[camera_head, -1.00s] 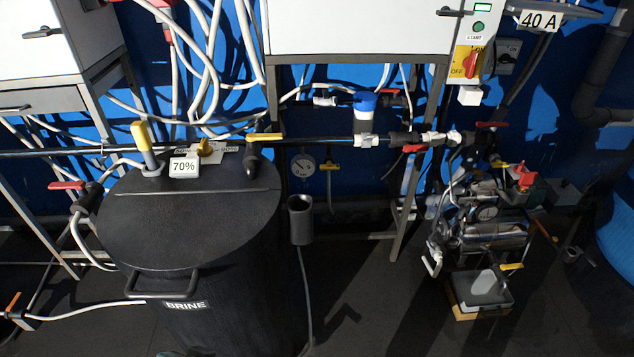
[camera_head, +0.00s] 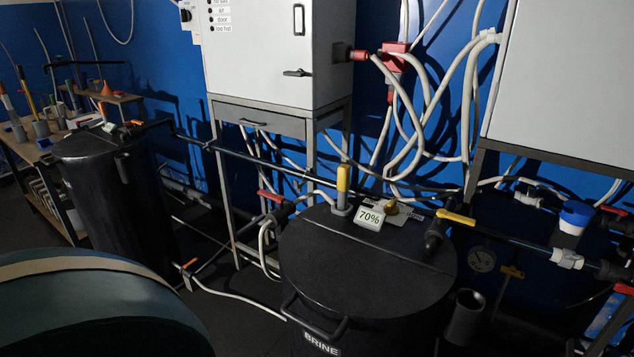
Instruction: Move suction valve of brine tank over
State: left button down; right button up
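The brine tank (camera_head: 370,265) is a black drum with a lid and the word BRINE on its front, at the lower middle right. A yellow lever valve (camera_head: 455,217) sits on the black pipe at the lid's right edge. A red lever valve (camera_head: 270,196) is beside the tank's left side. I cannot tell which is the suction valve. Neither gripper is in view.
A second black drum (camera_head: 115,205) stands at the left, near a workbench (camera_head: 40,160) with tools. A white cabinet (camera_head: 265,50) on a metal stand is behind. A large dark green rounded body (camera_head: 90,310) fills the lower left. Hoses cross the floor between the drums.

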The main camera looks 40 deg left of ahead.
aim_at(280, 199)
jog(key=u, duration=1.65)
